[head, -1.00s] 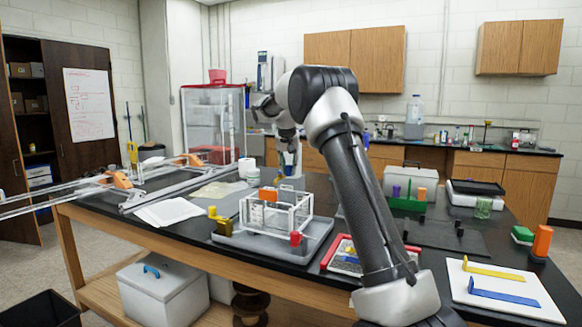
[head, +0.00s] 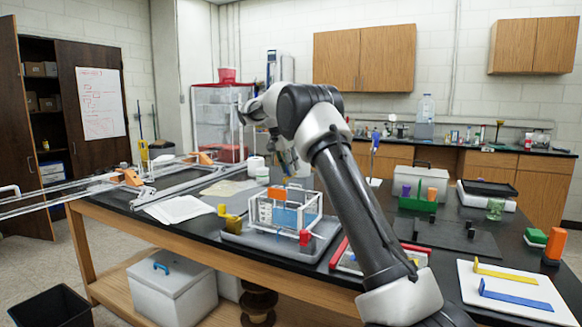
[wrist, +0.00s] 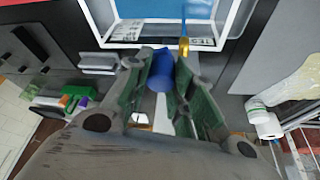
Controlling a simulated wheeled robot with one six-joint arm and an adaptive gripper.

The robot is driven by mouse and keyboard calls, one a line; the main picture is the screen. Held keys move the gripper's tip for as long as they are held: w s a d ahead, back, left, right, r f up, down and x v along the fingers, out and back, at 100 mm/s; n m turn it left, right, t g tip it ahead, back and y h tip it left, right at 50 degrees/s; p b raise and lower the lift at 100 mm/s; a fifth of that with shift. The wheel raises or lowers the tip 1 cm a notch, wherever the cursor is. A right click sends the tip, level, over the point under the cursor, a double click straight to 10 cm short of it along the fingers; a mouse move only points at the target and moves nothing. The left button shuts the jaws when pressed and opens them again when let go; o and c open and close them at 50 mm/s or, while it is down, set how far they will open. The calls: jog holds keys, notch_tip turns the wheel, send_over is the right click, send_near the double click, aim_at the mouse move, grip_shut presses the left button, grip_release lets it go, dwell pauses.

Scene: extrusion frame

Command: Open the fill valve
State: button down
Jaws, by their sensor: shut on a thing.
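My gripper (head: 290,172) reaches down behind the white-framed clear tank (head: 318,222) on the bench. In the wrist view my gripper (wrist: 165,90) is shut on a blue handle (wrist: 160,68), with a finger on each side. I take the handle to be the fill valve; its body and exact turn angle are hidden. Just beyond it is a slim yellow-tipped piece (wrist: 184,45). The tank holds blue liquid (head: 286,217) and has an orange block (head: 277,195) on its top. The tank's white frame (wrist: 243,18) also fills the upper wrist view.
The tank stands in a grey tray (head: 250,240) with a red piece (head: 305,238) and yellow pieces beside it. A green rack (head: 422,205) is to the right, a white board (head: 515,300) at the near right. White paper rolls (wrist: 265,120) stand near the gripper.

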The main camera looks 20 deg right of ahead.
dwell(0.4)
jog(key=c, duration=1.2)
grip_release()
jog(key=shift+c, duration=0.2)
jog(key=v, duration=1.2)
jog(key=shift+w, duration=0.1)
